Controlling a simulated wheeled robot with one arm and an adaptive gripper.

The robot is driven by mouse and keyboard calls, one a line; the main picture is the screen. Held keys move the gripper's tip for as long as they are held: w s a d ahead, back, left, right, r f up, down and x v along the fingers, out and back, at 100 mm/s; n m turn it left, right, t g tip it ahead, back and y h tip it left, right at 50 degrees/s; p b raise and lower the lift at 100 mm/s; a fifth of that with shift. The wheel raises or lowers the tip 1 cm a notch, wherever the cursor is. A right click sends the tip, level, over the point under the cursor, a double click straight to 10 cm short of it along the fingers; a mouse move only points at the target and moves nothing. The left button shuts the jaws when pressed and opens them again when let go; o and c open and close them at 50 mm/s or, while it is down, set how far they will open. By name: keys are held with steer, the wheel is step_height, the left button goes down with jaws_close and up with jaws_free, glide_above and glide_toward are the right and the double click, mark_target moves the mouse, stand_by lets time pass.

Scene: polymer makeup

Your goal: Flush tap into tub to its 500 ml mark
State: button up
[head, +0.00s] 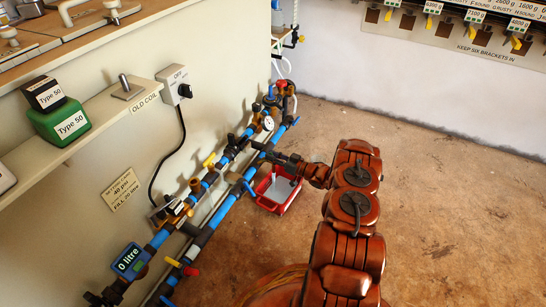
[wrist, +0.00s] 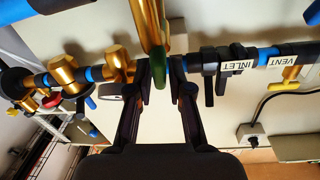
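The red tub (head: 267,203) stands on the floor below the pipes, and its inside looks pale grey; I cannot make out a mark or a water level. My gripper (head: 262,149) reaches to the pipework above the tub. In the wrist view my gripper's dark fingers (wrist: 161,82) are partly closed, one on each side of a green tap handle (wrist: 160,68). I cannot tell whether they touch it. A brass pipe (wrist: 150,20) runs close by the handle. A blue display (head: 130,261) on the pipes at lower left reads "0 litre".
Blue pipes with valves (head: 215,225) run along the wall; "INLET" (wrist: 237,66) and "VENT" (wrist: 297,62) labels show in the wrist view. The brown floor (head: 450,220) at right is clear.

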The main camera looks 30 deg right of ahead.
jaws_close()
steer(key=shift+r+m+p, duration=0.1)
steer(key=shift+m+p, duration=0.2)
steer(key=shift+p, duration=0.1)
steer(key=shift+m+h+p, duration=0.7)
steer(key=shift+m+p, duration=0.35)
steer(key=shift+m, duration=0.05)
steer(key=m+h+p, duration=0.2)
steer(key=m, duration=0.1)
steer(key=shift+d, duration=0.1)
steer(key=shift+w+d+f+m+g+h+p, duration=0.1)
steer(key=shift+m+g+h+p, duration=0.4)
steer(key=shift+m, duration=1.15)
steer(key=shift+s+d+f+m+g+h+p, duration=0.15)
steer(key=shift+m+h+p, duration=0.75)
steer(key=shift+m, duration=0.8)
steer(key=shift+w+d+f+m+g+h+p, duration=0.2)
steer(key=shift+m+h+p, duration=0.5)
steer(key=shift+m, duration=0.95)
